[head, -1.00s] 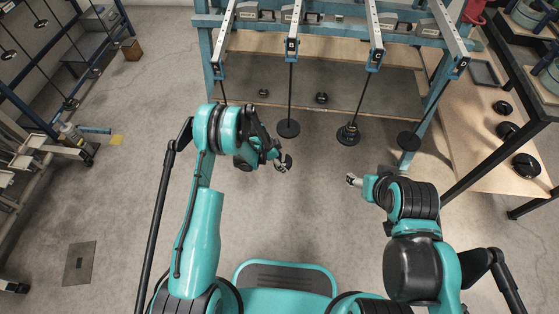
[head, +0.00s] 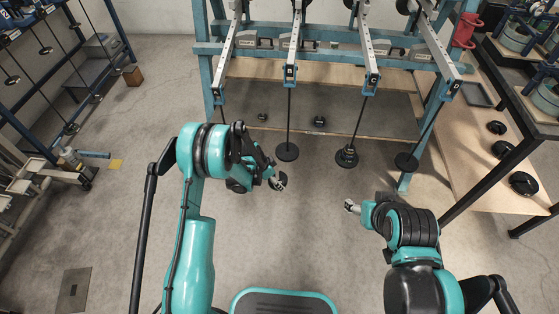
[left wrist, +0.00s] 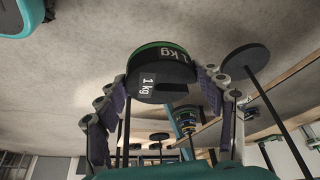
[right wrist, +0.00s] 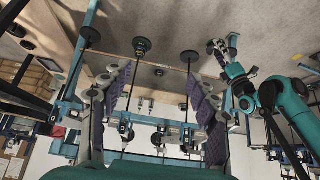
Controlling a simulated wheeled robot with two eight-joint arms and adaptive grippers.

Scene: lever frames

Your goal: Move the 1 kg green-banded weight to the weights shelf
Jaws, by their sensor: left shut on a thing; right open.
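My left gripper (head: 272,181) is shut on a dark round weight (head: 280,181), held in the air in front of the lever frame. In the left wrist view this weight (left wrist: 162,70) has white "1 kg" labels and a green band, and sits between the two fingers. My right gripper (head: 351,206) is open and empty, lower right of the left one; its spread fingers show in the right wrist view (right wrist: 153,78). A low wooden shelf (head: 470,185) at the right bears several black weights (head: 523,183). No shelf label is readable.
The blue lever frame (head: 330,55) stands ahead, with rods hanging down that end in black discs (head: 287,152). Two small dark weights (head: 320,121) sit on the board beneath it. A dark table (head: 530,120) overhangs the right shelf. The floor around my arms is clear.

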